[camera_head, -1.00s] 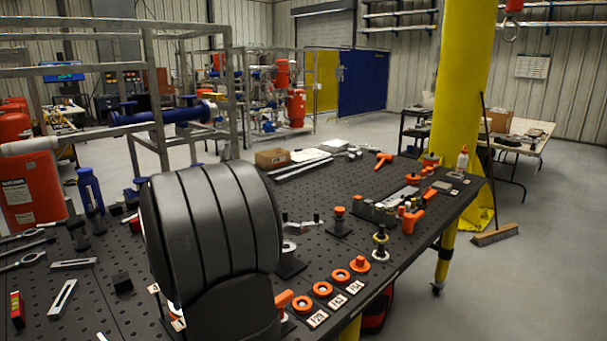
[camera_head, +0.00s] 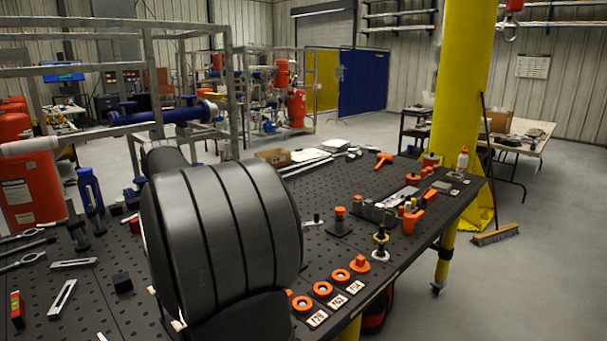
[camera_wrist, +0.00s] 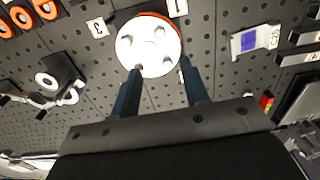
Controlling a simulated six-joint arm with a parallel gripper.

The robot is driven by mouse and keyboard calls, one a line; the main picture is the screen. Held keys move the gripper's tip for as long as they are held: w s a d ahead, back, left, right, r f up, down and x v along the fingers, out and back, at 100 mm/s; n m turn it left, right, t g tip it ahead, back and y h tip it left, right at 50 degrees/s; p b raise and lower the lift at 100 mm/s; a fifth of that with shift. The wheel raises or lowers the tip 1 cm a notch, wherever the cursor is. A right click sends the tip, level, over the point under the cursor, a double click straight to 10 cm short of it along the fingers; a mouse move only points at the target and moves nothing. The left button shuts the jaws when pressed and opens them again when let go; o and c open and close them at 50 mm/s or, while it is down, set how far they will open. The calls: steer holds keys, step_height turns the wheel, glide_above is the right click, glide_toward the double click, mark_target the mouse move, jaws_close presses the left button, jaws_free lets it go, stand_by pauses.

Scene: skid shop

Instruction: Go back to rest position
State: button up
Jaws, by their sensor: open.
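My gripper (camera_wrist: 161,67) shows in the wrist view with its two dark fingers apart. Nothing is held between them. A white round flange-like disc with an orange rim (camera_wrist: 148,46) lies on the black perforated table (camera_wrist: 215,85) just beyond the fingertips. I cannot tell the exact height of the fingers above it. In the head view my thick dark grey arm hides the gripper and the table beneath it.
Orange rings (camera_head: 323,289) with number labels line the near table edge. A black-and-yellow stacked part (camera_head: 381,240) stands beside them. A cardboard box (camera_head: 272,156) is behind my arm. A yellow column (camera_head: 459,100) rises beyond the table's right side.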

step_height(320, 180, down, 14)
steer(key=shift+r, duration=0.1)
steer(key=n, duration=0.3)
steer(key=shift+r, duration=0.15)
steer(key=shift+a+n, duration=0.1)
steer(key=shift+n, duration=0.7)
steer(key=n, duration=0.7)
steer(key=shift+n, duration=2.6)
